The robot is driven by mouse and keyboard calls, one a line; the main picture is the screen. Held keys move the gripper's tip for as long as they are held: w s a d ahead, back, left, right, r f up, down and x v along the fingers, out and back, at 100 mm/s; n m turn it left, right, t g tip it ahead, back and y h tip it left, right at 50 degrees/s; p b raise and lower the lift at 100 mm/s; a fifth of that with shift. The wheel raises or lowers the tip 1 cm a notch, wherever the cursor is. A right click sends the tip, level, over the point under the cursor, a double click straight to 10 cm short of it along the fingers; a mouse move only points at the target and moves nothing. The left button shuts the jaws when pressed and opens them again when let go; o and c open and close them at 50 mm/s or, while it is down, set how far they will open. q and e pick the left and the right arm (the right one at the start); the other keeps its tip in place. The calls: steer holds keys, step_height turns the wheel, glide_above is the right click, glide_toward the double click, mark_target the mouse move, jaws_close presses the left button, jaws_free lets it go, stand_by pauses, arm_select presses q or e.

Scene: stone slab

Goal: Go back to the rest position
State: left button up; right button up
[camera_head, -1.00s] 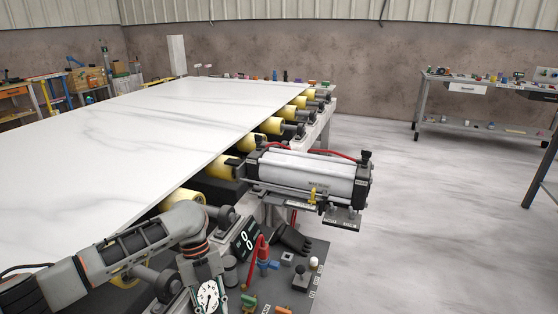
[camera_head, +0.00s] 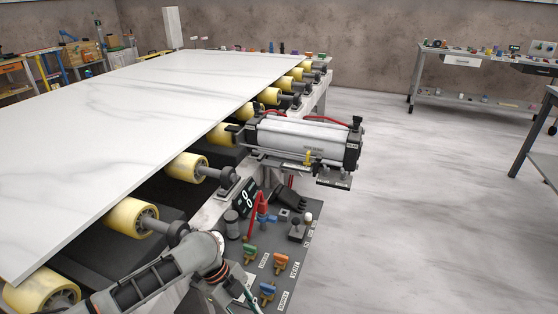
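My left arm (camera_head: 160,281) comes in from the lower left of the head view. It bends down at a grey elbow-like joint with orange rings, in front of the control panel. Its gripper lies below the picture edge or is hidden, so its fingers do not show. My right arm and gripper are not in view. The white marbled stone slab (camera_head: 130,120) lies flat on yellow rollers (camera_head: 186,167). A grey cylinder unit (camera_head: 300,140) with red hoses sits at the slab's right edge, with the control panel (camera_head: 302,252) below it.
A workbench (camera_head: 475,62) with small items stands at the back right. The floor (camera_head: 420,200) to the right is clear.

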arm_select(q)
steer(key=s+d+f+n+t+h, duration=0.2)
steer(key=s+d+f+n+t, duration=0.25)
steer(key=n, duration=0.25)
steer(key=s+a+r+n+t+y+p, duration=0.1)
steer(key=s+a+n+t, duration=0.3)
steer(key=a, duration=0.4)
steer(key=s+a+n+t+y+p, duration=0.1)
steer(key=s+a+n+t+y, duration=0.2)
steer(key=a+n, duration=0.6)
steer(key=s+t, duration=0.1)
steer(key=s, duration=0.1)
steer(key=shift+s+r+n, duration=0.3)
steer(key=shift+s+r, duration=0.05)
steer(key=shift+s, duration=0.05)
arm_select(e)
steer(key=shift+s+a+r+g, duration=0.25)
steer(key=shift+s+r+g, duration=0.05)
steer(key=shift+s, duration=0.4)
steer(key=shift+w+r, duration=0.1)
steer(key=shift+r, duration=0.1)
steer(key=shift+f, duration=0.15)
